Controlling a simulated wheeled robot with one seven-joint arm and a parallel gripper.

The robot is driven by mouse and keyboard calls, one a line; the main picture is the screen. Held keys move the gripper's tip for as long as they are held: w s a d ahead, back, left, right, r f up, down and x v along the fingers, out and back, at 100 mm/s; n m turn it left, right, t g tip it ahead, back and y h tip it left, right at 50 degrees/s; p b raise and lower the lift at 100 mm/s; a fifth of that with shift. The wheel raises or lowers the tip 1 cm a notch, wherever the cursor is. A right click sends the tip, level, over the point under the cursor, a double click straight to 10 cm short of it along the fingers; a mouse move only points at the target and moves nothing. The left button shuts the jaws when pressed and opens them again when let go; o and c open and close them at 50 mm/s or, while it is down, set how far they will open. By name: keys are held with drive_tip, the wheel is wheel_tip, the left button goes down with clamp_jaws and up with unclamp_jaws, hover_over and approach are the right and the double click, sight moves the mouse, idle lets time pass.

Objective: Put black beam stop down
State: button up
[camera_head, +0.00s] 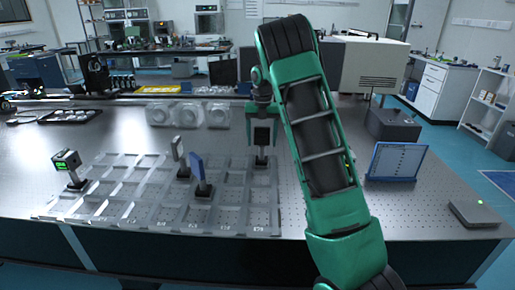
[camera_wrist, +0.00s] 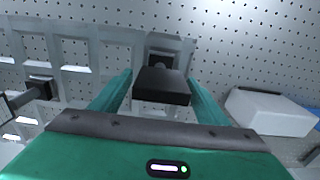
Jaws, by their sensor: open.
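The black beam stop (camera_head: 261,140) stands upright on its post and base at the right part of the clear grid tray (camera_head: 225,220) on the optical table. In the wrist view the beam stop (camera_wrist: 162,84) shows from above, between the two green fingers. My gripper (camera_head: 263,132) is open around it, with a finger on each side. In the wrist view my gripper (camera_wrist: 160,95) shows gaps between the fingers and the beam stop. The lower part of its base is partly hidden.
A blue plate mount (camera_head: 201,172), a grey plate mount (camera_head: 179,155) and a black device with a green display (camera_head: 67,162) stand on the tray to the left. A blue-framed panel (camera_head: 396,161) and a flat grey box (camera_head: 474,213) stand to the right.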

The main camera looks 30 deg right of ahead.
sight(262, 128)
wheel_tip(262, 128, up, 8)
drive_tip(key=shift+r, duration=0.25)
drive_tip(key=s+a+r+m, duration=0.2)
drive_tip(key=s+m, duration=0.7)
drive_tip(key=s, duration=0.1)
drive_tip(key=s+a+r+m, duration=0.1)
drive_tip(key=s+r+m, duration=0.1)
drive_tip(key=s+m, duration=0.7)
drive_tip(key=s+a+f+m, duration=0.2)
drive_tip(key=s+m, duration=0.4)
drive_tip(key=s, duration=0.3)
drive_tip(key=s+a+f+m, duration=0.2)
drive_tip(key=s+m, duration=0.3)
drive_tip(key=s, duration=0.4)
drive_tip(key=s+a+f+m, duration=0.2)
drive_tip(key=s+m, duration=0.4)
drive_tip(key=s, duration=0.3)
drive_tip(key=shift+s+a+f+m, duration=0.15)
drive_tip(key=shift+s+f+m, duration=0.2)
drive_tip(key=shift+f, duration=0.5)
